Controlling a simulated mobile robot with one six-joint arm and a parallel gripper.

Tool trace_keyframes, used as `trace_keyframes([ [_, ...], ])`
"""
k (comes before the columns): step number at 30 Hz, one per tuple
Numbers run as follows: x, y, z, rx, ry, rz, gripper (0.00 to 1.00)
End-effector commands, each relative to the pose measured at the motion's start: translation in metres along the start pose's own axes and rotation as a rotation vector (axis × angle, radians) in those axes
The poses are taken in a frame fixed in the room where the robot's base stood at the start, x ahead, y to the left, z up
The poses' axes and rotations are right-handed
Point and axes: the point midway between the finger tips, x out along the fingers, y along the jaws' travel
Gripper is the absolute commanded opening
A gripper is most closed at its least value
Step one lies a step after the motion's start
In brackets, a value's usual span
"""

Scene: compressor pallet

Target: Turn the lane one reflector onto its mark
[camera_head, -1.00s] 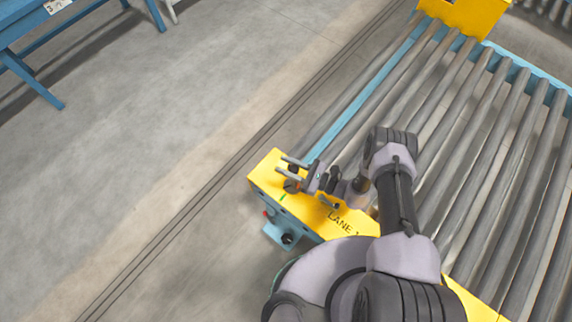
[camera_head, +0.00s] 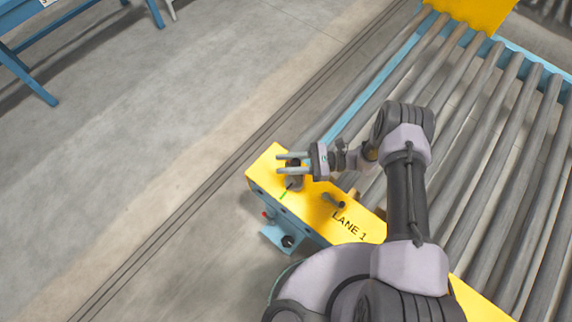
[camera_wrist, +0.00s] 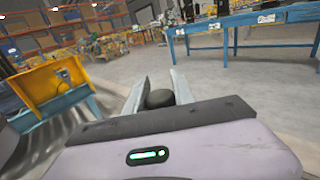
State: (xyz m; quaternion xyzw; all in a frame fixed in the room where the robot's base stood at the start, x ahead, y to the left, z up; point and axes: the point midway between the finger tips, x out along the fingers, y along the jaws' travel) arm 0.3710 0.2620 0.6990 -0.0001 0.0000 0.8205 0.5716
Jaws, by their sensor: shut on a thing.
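The lane one reflector (camera_head: 295,180) is a dark, round-topped piece on the end of the yellow LANE 1 beam (camera_head: 318,207). A short green mark (camera_head: 287,191) lies on the beam beside it. My gripper (camera_head: 281,163) is shut on the reflector, its two pale fingers pointing left on either side of it. In the wrist view the reflector's dark round top (camera_wrist: 160,98) shows between the fingers. The fingers partly cover the reflector, and I cannot tell which way its face points.
A dark peg-like fitting (camera_head: 334,200) stands on the beam close to my wrist. Grey rollers (camera_head: 470,130) fill the right side. A blue bracket with buttons (camera_head: 283,240) hangs below the beam. A blue table (camera_head: 75,30) stands far left; the floor between is clear.

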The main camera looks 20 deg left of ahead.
Motion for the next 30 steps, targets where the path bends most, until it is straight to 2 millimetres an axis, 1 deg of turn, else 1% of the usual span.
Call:
trace_keyframes([
  [1,0.0000,0.0004,-0.0029,-0.002,0.002,0.012,0.00],
  [17,0.0000,0.0017,-0.0002,0.000,0.001,0.040,0.00],
  [18,0.0000,0.0017,-0.0002,0.000,0.000,0.040,0.34],
  [20,0.0000,0.0017,-0.0002,0.000,0.000,0.040,0.46],
  [21,0.0000,0.0016,-0.0001,0.000,0.000,0.040,0.50],
  [30,0.0000,0.0014,0.0000,0.000,0.000,0.039,0.50],
])
